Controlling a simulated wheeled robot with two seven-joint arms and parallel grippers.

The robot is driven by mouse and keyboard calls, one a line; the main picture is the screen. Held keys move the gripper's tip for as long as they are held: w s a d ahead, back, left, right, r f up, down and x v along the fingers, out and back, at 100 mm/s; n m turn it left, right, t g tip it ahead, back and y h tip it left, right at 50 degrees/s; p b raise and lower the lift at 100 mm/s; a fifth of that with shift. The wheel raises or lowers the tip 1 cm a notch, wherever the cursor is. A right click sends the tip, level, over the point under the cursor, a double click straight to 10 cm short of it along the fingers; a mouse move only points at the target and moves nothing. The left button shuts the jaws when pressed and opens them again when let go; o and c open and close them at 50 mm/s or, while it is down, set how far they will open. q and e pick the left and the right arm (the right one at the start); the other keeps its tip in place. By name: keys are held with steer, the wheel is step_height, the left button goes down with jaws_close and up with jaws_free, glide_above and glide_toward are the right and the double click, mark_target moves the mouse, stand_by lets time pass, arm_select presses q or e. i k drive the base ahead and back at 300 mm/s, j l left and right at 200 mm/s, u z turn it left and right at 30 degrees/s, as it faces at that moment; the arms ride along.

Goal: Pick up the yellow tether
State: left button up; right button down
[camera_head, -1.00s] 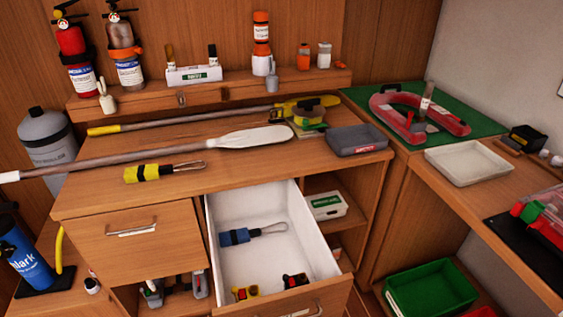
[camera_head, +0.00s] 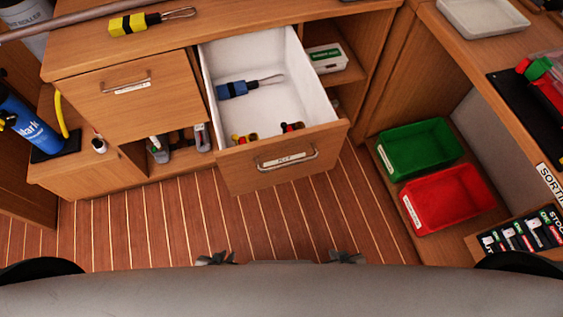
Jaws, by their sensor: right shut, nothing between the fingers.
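The yellow tether (camera_head: 128,24) is a yellow and black bundle with a wire-like loop at its right end. It lies on the wooden counter top (camera_head: 82,58), at the upper left of the head view. My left gripper (camera_head: 215,258) and my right gripper (camera_head: 347,257) just show as small dark tips beyond the grey edge of my own body, low in the picture. Both are far from the tether. The right one is shut and empty. The left one is mostly hidden, so its jaws cannot be made out.
An open white drawer (camera_head: 225,60) juts out below the counter, holding a blue tether (camera_head: 238,89) and small yellow and red items. A green bin (camera_head: 420,150) and a red bin (camera_head: 450,198) stand at right. The plank floor (camera_head: 150,230) ahead is clear.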

mark_target(129, 23)
steer(key=z, duration=0.35)
steer(key=j+z, duration=0.3)
steer(key=j, duration=0.15)
steer(key=j+z, duration=0.25)
steer(key=j, duration=0.6)
steer(key=k+j+z, duration=0.1)
steer(key=j, duration=0.3)
steer(key=k+j, duration=0.1)
steer(key=j, duration=0.35)
steer(key=k+j+z, duration=0.1)
steer(key=j, duration=0.3)
steer(key=k+j, duration=0.1)
steer(key=j, duration=0.35)
steer(key=j+z, duration=0.1)
steer(key=j, duration=0.3)
steer(key=k, duration=0.05)
